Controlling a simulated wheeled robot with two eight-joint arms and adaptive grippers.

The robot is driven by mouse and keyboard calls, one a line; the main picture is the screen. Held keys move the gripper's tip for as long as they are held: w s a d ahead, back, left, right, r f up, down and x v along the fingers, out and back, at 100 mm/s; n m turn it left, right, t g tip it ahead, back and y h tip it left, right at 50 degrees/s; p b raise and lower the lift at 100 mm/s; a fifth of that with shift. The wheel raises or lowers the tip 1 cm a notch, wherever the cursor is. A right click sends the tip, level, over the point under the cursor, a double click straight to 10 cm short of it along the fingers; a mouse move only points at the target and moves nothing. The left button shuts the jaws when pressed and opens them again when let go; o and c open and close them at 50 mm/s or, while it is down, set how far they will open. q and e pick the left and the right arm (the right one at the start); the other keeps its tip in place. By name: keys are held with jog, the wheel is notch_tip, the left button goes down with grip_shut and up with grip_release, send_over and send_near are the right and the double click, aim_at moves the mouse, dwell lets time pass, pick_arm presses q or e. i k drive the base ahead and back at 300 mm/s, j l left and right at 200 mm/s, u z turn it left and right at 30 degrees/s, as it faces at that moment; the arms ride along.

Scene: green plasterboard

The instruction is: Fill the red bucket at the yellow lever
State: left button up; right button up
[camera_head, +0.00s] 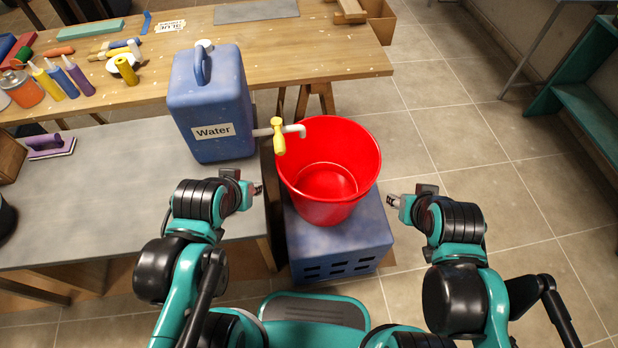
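The red bucket (352,148) stands upright on a blue stool (338,243), its mouth under the spout (298,130) of the blue water container. Its inside looks empty. The yellow lever (279,137) sits on the tap, upright, just left of the bucket's rim. The water container (212,98), labelled "Water", stands on the grey bench. My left gripper (258,189) is left of the bucket, below the lever in the picture, touching neither. My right gripper (391,201) is right of the bucket, apart from it. Both look empty; the fingers are too small to judge their opening.
The grey bench (110,190) holds a purple trowel (50,146) at left. A wooden table (335,50) behind carries bottles and tools. A teal shelf (590,105) stands at far right. The tiled floor (450,120) right of the stool is clear.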

aim_at(279, 142)
jog(key=k+l+u, duration=0.1)
jog(key=u, duration=0.25)
jog(key=k+u, duration=0.35)
jog(key=k+j+u, duration=0.1)
jog(key=u, duration=0.25)
jog(key=k, duration=0.1)
